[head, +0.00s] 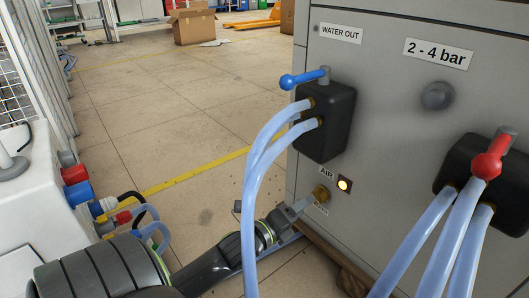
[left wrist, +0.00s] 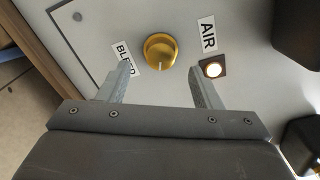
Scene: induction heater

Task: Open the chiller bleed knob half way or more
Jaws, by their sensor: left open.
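The chiller bleed knob is a round brass knob (head: 320,193) low on the grey cabinet front. It also shows in the left wrist view (left wrist: 160,49), with a pale mark on its face toward the gripper, beside a BLEED label (left wrist: 127,56) partly covered by a finger. My left gripper (head: 295,216) is open, just in front of the knob. In the left wrist view its two fingers (left wrist: 160,70) are spread wide, one to each side of the knob's near edge, and I see no contact. My right gripper is not in view.
A lit lamp (head: 344,184) sits right of the knob near the AIR label. Pale blue hoses (head: 252,190) hang from a black block (head: 327,125) with a blue lever (head: 303,78), crossing in front of my left arm. More hoses hang below a red lever (head: 490,160) at the right.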

